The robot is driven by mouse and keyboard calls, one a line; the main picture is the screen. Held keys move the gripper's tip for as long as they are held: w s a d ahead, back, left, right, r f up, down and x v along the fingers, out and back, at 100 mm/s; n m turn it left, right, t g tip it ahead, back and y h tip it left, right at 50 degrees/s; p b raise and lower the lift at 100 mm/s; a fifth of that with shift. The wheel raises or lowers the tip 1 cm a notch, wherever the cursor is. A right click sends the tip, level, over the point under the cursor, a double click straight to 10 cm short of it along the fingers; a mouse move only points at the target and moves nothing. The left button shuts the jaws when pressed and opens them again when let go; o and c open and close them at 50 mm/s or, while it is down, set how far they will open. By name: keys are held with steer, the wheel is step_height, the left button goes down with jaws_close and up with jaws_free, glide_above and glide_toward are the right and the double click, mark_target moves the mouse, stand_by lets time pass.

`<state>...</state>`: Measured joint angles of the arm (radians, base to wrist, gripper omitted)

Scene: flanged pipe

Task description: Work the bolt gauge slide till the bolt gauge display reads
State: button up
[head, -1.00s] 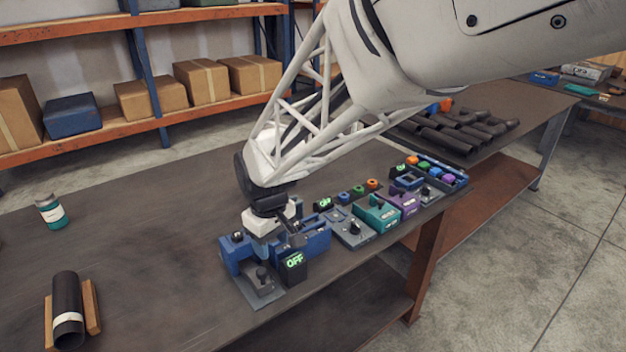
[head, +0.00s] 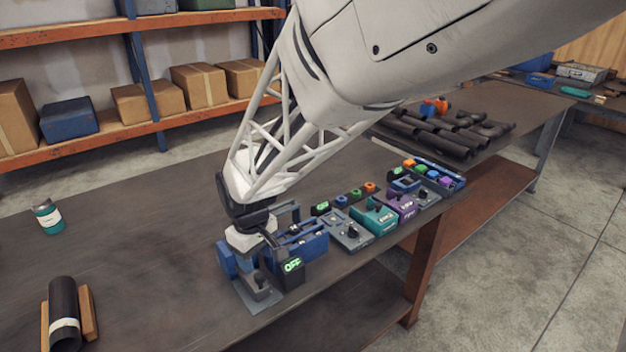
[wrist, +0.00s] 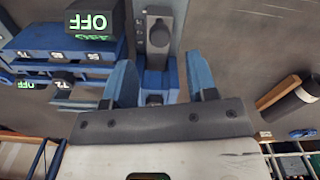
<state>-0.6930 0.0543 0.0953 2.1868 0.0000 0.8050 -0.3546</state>
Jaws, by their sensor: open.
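A dark display block (head: 292,266) shows green "OFF" at the table's front edge; it also shows in the wrist view (wrist: 92,20). Beside it is a grey plate (head: 258,300) with a dark knob (head: 260,281), seen at the top middle of the wrist view (wrist: 158,36). A blue gauge block (head: 308,247) with numbered labels stands behind the display. My gripper (wrist: 160,66) is open, its blue fingers pointing down on either side of a small blue part with a dark knob (wrist: 155,98). Whether they touch it I cannot tell. Which part is the slide is unclear.
Several control boxes, teal (head: 374,220), purple (head: 402,202) and grey (head: 350,234), line the table edge to the right.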

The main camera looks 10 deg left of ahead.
mark_target(259, 275)
steer(key=shift+f, duration=3)
jaws_close()
